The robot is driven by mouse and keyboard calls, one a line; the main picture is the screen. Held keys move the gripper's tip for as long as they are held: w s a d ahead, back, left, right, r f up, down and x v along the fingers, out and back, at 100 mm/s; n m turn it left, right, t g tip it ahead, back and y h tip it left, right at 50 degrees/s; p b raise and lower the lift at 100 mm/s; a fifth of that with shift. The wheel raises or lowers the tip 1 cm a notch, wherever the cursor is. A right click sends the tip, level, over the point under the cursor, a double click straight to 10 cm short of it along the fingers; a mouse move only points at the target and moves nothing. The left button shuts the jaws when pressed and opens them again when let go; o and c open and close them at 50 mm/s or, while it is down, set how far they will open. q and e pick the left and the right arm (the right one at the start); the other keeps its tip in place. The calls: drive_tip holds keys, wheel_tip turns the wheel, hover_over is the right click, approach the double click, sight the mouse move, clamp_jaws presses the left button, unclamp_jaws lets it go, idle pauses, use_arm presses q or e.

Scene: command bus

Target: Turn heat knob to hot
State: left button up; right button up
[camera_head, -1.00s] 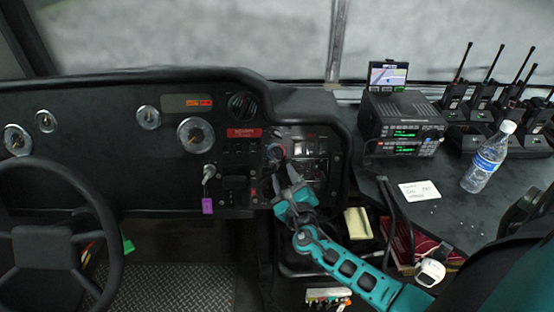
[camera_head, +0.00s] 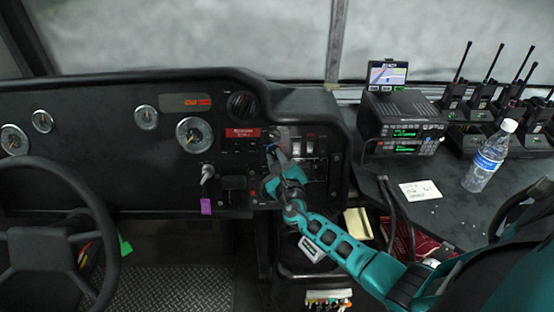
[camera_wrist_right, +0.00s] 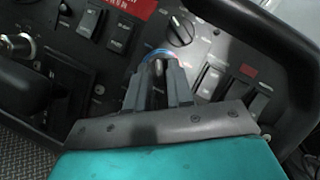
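The heat knob (camera_wrist_right: 158,54) is on the black dash panel, with a blue arc showing around it in the right wrist view. My right gripper (camera_wrist_right: 158,72) is right at it, its two fingertips close together over the knob and hiding most of it. Whether the fingers are clamped on the knob or only around it cannot be told. In the head view the right gripper (camera_head: 274,160) reaches the panel from below right, with a bit of blue (camera_head: 270,148) at its tips. The knob's pointer direction is hidden. My left gripper is not in view.
Another black round knob (camera_wrist_right: 180,30) is just above right of the fingertips. Rocker switches (camera_wrist_right: 210,80) flank them on the right, more on the left. A key with a purple tag (camera_head: 206,206) hangs left. A bottle (camera_head: 487,158) and radio (camera_head: 402,125) stand right.

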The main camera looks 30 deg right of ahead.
clamp_jaws()
